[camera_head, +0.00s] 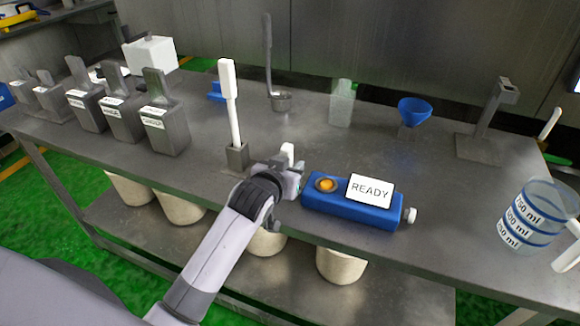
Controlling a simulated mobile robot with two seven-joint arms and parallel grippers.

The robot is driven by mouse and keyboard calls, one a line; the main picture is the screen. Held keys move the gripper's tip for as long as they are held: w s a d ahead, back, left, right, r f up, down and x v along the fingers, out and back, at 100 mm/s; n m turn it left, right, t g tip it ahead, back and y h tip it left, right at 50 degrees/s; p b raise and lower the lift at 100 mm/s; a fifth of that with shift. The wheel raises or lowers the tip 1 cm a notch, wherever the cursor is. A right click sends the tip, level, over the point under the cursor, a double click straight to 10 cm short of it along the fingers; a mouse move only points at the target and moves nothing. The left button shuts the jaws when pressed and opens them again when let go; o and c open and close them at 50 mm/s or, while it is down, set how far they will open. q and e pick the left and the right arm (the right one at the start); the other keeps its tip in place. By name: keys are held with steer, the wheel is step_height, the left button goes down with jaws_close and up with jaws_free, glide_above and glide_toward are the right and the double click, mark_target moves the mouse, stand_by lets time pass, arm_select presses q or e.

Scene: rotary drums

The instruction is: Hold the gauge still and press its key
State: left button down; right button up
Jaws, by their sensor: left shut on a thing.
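The gauge is a blue box (345,214) lying on the steel table near its front edge. A white panel (370,190) on it reads READY, and a round orange key (326,185) sits to the panel's left. A pale knob (410,215) sticks out of its right end. My left gripper (296,178) is at the gauge's left end, shut on it. Its fingertips are partly hidden by the gripper body. Nothing touches the key. My right gripper is not in view.
A grey holder (237,155) with a white-handled tool stands just left of my left gripper. Labelled grey containers (165,130) stand farther left. A blue funnel (413,111), a ladle (281,101) and a stand (480,148) are behind. A measuring jug (535,215) is at right.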

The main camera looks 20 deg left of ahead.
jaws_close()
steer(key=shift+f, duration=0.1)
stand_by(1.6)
